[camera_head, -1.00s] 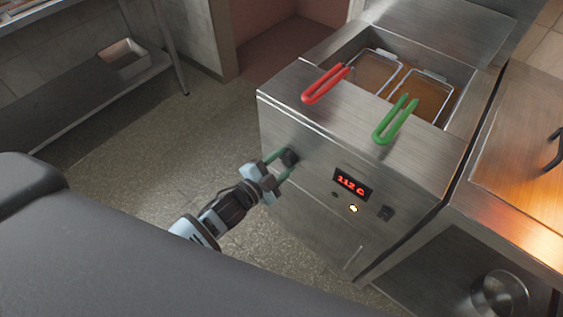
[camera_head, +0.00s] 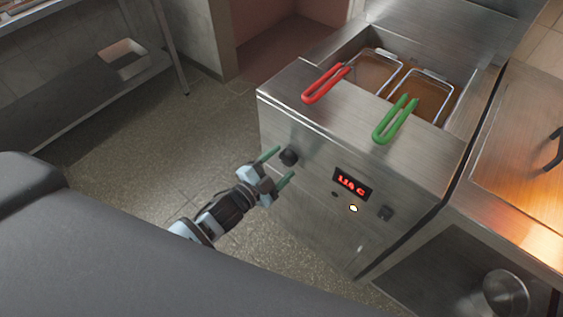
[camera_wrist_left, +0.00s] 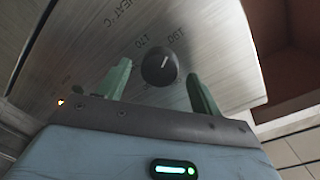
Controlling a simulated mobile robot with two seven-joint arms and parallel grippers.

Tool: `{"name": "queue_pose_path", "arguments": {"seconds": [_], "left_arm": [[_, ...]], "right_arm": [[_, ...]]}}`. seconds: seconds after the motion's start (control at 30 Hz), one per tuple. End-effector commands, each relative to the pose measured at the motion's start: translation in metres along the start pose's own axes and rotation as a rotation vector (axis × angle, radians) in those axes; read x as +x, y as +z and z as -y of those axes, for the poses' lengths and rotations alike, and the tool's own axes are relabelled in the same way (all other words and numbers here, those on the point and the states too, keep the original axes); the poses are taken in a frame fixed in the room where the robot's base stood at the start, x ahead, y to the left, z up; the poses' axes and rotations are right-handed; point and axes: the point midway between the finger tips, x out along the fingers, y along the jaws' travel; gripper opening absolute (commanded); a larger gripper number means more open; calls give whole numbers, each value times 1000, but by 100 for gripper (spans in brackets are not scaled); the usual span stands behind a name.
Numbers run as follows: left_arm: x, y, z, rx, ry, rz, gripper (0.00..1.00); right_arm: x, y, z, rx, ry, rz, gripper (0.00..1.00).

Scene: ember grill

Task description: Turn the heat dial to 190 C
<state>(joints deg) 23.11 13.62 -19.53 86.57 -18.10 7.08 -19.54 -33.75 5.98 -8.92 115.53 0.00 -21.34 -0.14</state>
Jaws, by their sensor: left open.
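The black round heat dial (camera_head: 289,157) is on the fryer's front panel, left of the red display (camera_head: 352,184), which seems to read 114 C. In the left wrist view the dial (camera_wrist_left: 160,68) shows a white pointer line slanting up and right, roughly towards a label that looks like 190; a 170 label is left of it. My left gripper (camera_head: 285,163) is open and empty, just in front of the dial. Its green fingers (camera_wrist_left: 160,85) are spread on either side of the dial in the wrist view, with gaps to it. My right gripper is not in view.
The fryer top holds a red basket handle (camera_head: 325,84) and a green basket handle (camera_head: 395,119). A small lit lamp (camera_head: 353,208) and a dark switch (camera_head: 386,212) are right of the dial. The floor to the left is clear.

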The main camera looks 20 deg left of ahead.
Motion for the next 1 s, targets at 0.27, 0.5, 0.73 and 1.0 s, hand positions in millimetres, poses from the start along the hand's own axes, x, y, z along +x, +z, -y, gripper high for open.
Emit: {"name": "queue_pose_path", "arguments": {"seconds": [0.27, 0.5, 0.73, 1.0], "left_arm": [[-44, 0, -1, 1, 2, 1, 65], [-66, 0, 0, 1, 1, 1, 65], [-68, 0, 0, 1, 1, 1, 65], [-68, 0, 0, 1, 1, 1, 65]], "right_arm": [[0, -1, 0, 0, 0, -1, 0], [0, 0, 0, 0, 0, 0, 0], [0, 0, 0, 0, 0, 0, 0], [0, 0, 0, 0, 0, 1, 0]]}}
